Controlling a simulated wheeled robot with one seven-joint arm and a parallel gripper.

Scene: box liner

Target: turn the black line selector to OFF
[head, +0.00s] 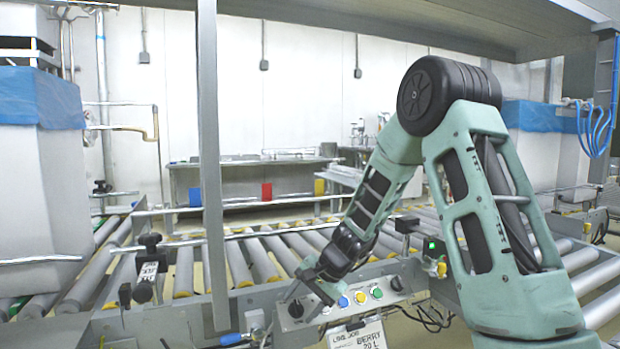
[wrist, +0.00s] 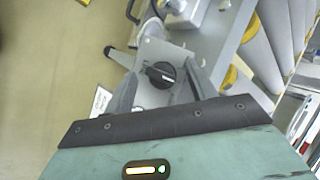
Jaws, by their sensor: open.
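The black line selector (wrist: 160,75) is a round black knob with a raised grip, on a grey panel in the wrist view. Its grip lies roughly crosswise between the fingers; its marking is too small to read. In the head view the selector (head: 296,309) is at the left end of the grey control box (head: 338,307), close to the fingers. My gripper (head: 305,296) is open, with one finger on either side of the selector. The fingers (wrist: 162,84) appear apart from it in the wrist view, though contact lower down cannot be told.
Blue, yellow and green buttons (head: 377,292) and another black knob (head: 397,283) sit right of my gripper. White tags (head: 356,335) hang below the box. The roller conveyor (head: 270,255) runs behind it. A grey upright post (head: 211,170) stands to the left.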

